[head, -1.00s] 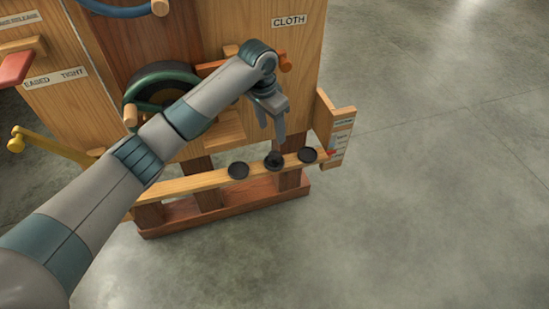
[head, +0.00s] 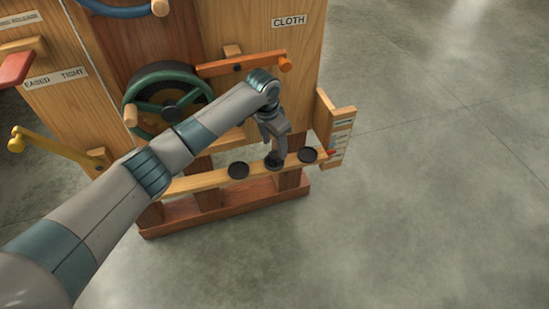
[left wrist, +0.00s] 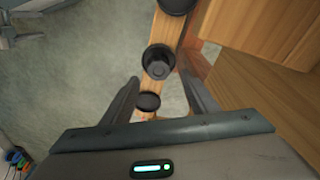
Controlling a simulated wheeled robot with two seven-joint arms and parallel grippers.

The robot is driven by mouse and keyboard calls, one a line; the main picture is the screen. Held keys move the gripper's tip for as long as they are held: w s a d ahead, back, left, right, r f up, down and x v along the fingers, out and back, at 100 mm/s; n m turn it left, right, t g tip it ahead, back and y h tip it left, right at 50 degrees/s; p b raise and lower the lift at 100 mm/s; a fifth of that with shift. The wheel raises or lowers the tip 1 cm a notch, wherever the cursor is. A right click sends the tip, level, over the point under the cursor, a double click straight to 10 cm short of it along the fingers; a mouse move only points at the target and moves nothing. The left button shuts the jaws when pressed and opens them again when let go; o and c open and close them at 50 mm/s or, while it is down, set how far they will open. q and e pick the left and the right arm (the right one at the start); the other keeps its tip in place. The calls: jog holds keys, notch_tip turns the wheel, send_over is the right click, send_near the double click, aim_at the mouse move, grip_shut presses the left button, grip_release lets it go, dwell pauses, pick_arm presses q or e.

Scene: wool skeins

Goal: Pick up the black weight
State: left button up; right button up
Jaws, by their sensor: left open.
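The black weight (left wrist: 158,66) sits in the middle of three black round pieces on a narrow wooden rail. In the left wrist view it is a knobbed black cylinder in a round dish, ahead of the fingertips. My left gripper (head: 275,155) is open, pointing down just over the middle piece, and partly hides it in the head view. In the left wrist view the two fingers (left wrist: 160,85) are spread on either side of the rail, with nothing between them gripped.
Black dishes lie on the rail at left (head: 238,170) and right (head: 307,155). Behind stands a wooden machine with a green wheel (head: 168,100), an orange lever (head: 240,66) and a CLOTH label (head: 289,20). A small scale board (head: 338,138) stands at the rail's right end. Open floor lies to the right.

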aim_at(274, 154)
pick_arm(q)
jog(key=f, duration=0.4)
jog(key=shift+s+a, duration=0.1)
jog(key=shift+s, duration=0.1)
jog(key=shift+f, duration=0.45)
pick_arm(e)
jog(key=shift+w+f, duration=0.2)
pick_arm(q)
grip_shut()
jog(key=shift+w+r, duration=0.1)
pick_arm(e)
jog(key=shift+s+d+f, duration=0.1)
jog(key=shift+s+f, duration=0.2)
jog(key=shift+s, duration=0.55)
